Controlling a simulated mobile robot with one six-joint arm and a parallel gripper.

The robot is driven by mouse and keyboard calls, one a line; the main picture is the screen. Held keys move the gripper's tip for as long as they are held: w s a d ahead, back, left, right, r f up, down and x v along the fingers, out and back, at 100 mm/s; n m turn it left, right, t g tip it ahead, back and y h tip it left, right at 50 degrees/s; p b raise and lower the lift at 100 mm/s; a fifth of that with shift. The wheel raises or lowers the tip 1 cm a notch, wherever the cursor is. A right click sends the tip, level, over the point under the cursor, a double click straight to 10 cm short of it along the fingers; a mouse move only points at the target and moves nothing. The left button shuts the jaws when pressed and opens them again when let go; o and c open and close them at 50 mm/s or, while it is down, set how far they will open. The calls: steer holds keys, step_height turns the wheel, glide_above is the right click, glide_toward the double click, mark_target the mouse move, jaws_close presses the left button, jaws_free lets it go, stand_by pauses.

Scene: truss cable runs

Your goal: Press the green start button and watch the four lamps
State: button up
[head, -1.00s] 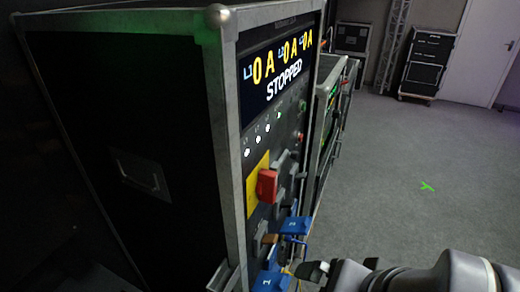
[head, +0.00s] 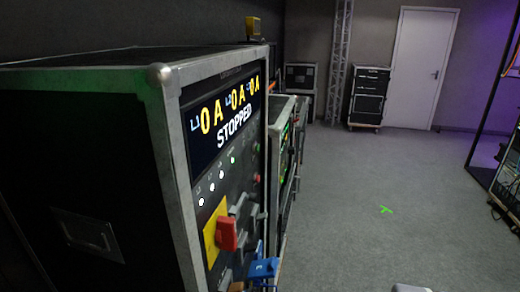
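The control panel (head: 190,235) is on the front of a black flight case at the left, seen at a steep angle. Its display (head: 222,118) reads STOPPED under yellow 0 A figures. A slanting row of four small lamps (head: 211,188) sits below it; three look white and the upper right one looks greenish. A small, dim green button (head: 256,148) appears at the panel's right edge, above a red button (head: 257,178). A red rotary switch (head: 227,234) sits on a yellow plate. My gripper is out of view; only a grey bit of my arm shows at the bottom edge.
A blue connector (head: 263,267) sticks out low on the panel. More cases (head: 283,150) stand behind along the same row. Open grey floor (head: 350,220) with a green tape mark (head: 385,210) lies to the right. A white door (head: 421,68) is at the back.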

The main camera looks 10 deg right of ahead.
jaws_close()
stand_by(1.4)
